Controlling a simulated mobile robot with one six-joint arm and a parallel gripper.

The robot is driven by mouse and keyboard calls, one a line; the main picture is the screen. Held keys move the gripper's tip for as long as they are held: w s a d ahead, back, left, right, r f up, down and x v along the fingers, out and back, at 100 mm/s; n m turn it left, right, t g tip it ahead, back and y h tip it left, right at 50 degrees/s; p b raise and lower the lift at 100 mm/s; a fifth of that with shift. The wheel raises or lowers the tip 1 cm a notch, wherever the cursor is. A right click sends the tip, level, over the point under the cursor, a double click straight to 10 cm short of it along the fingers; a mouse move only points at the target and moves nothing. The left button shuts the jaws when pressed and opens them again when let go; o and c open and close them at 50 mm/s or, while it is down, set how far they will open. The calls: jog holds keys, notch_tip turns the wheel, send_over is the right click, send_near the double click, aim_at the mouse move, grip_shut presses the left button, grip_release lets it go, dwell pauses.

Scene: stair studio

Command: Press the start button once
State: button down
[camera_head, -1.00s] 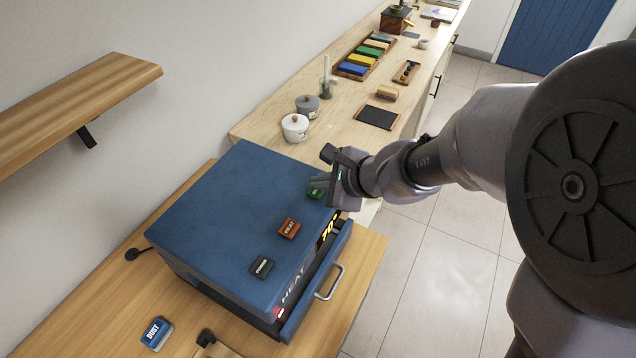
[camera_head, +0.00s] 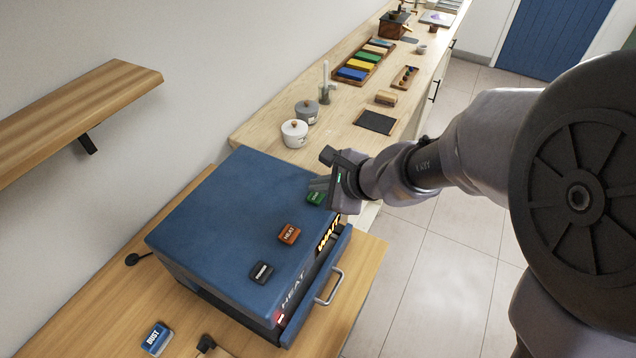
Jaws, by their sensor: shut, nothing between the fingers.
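A blue machine (camera_head: 225,215) marked HEAT stands on the wooden table, with several buttons on its top. The green button (camera_head: 316,199) is near the top's right corner; its label is too small to read surely. My gripper (camera_head: 318,184) is shut and empty, with its fingertips close to the green button on its far side. I cannot tell whether they touch it. An orange-brown button (camera_head: 289,234) marked HEAT and a dark button (camera_head: 261,272) sit nearer. A lit yellow display (camera_head: 328,236) on the front seems to read WAIT.
A drawer handle (camera_head: 329,287) juts from the machine's front. A blue DUST block (camera_head: 156,338) lies on the table at lower left. A wooden shelf (camera_head: 75,110) hangs above left.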

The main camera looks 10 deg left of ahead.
aim_at(320, 198)
jog(key=shift+r, duration=0.15)
notch_tip(320, 198, up, 5)
jog(key=p, duration=0.4)
dwell(0.4)
dwell(0.5)
